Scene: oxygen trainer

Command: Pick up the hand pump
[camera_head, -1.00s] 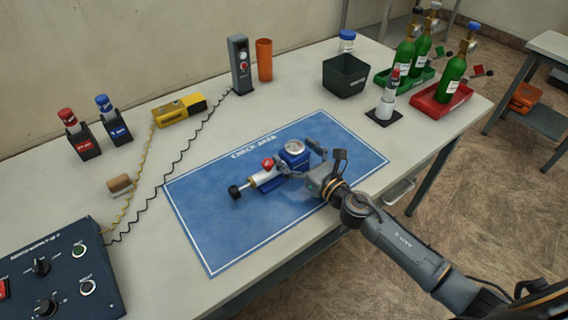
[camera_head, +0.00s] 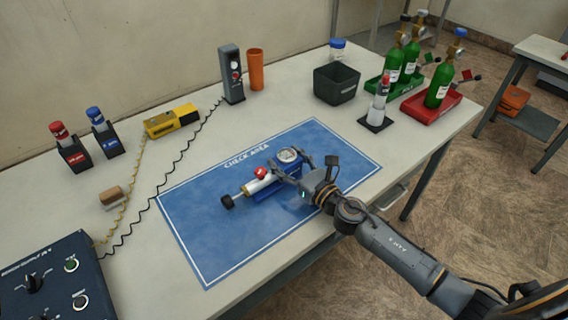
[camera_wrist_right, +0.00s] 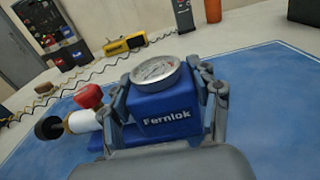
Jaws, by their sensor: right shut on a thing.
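The hand pump (camera_head: 262,186) is on the blue check-area mat (camera_head: 225,240). It has a blue block body with a round gauge on top, a white barrel, a red knob and a black end handle pointing left. My right gripper (camera_head: 291,168) is shut on the blue body. In the right wrist view, the body (camera_wrist_right: 165,120), marked "Fernlok", sits between the two fingers, one on each side, with the gauge (camera_wrist_right: 155,69) facing up. I cannot tell any gap between pump and mat. My left gripper is not in view.
A black bin (camera_head: 336,84), a white bottle on a black base (camera_head: 377,105) and green cylinders in a red tray (camera_head: 431,106) and a green tray stand at the back right. A control box (camera_head: 50,280) is front left. The mat around the pump is clear.

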